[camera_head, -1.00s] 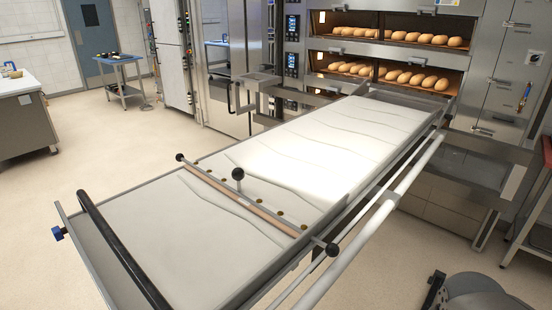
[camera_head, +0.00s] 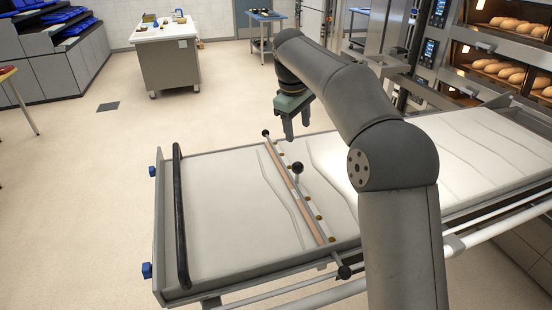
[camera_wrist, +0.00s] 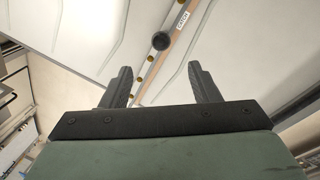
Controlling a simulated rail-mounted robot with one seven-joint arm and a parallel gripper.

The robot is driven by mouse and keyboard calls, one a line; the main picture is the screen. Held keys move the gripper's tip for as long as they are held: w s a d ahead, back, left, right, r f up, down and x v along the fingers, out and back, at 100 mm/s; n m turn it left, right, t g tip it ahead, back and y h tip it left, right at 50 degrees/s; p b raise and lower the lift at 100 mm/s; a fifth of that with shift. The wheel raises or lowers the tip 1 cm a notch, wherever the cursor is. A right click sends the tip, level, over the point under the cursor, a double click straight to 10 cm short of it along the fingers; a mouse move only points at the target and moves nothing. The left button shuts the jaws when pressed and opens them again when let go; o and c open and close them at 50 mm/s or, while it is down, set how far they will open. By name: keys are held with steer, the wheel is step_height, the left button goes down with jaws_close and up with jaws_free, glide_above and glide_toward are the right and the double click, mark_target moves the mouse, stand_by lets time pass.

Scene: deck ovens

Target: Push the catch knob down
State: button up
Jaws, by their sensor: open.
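The catch knob appears to be the round black ball (camera_head: 298,168) on a short stem, standing up from the middle of the wooden crossbar (camera_head: 284,176). The crossbar lies across the cloth-covered loader (camera_head: 222,205). My gripper (camera_head: 298,131) hangs above the loader, beyond the knob in the head view and apart from it. Its jaws are open and empty. In the wrist view the knob (camera_wrist: 161,41) shows ahead of the two fingertips (camera_wrist: 159,68), near the middle between them. A small label (camera_wrist: 183,19) sits on the crossbar beside it.
Smaller black balls sit at the crossbar's far end (camera_head: 266,133) and near end (camera_head: 344,272). A black handle bar (camera_head: 180,215) crosses the loader's left end. Ovens with loaves (camera_head: 500,68) stand at the right.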

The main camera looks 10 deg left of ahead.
mark_target(297, 164)
steer(key=w+f+p, duration=0.1)
steer(key=f, duration=0.4)
steer(key=w+f, duration=0.1)
steer(key=f, duration=0.5)
steer(key=w+f+p, duration=0.1)
steer(key=f, duration=0.4)
steer(key=shift+w+d+f+p, duration=0.2)
steer(key=shift+d+f+p, duration=0.1)
steer(key=shift+f, duration=0.1)
